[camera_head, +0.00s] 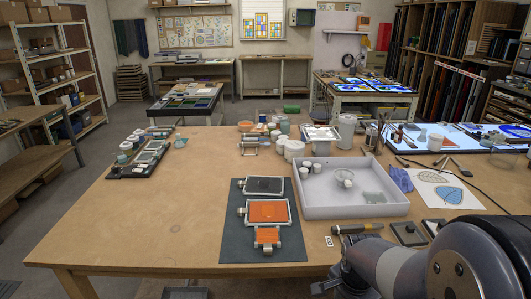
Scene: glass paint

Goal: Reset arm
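My arm comes in from the lower right corner, over the front right edge of the wooden table (110,225). A dark part at its end, which looks like my gripper (326,286), shows only partly at the bottom edge of the picture. Its fingers are not clear, so I cannot tell whether it is open or shut or holds anything. A dark mat (240,245) left of it carries a frame with a dark panel (264,185), a frame with an orange panel (268,211) and a smaller orange piece (267,236).
A white tray (325,212) with small white cups stands behind my arm. A handled tool (358,228) lies before it. White jars (293,150) stand at the back. A dark rack (125,171) is far left. The table's left front is clear.

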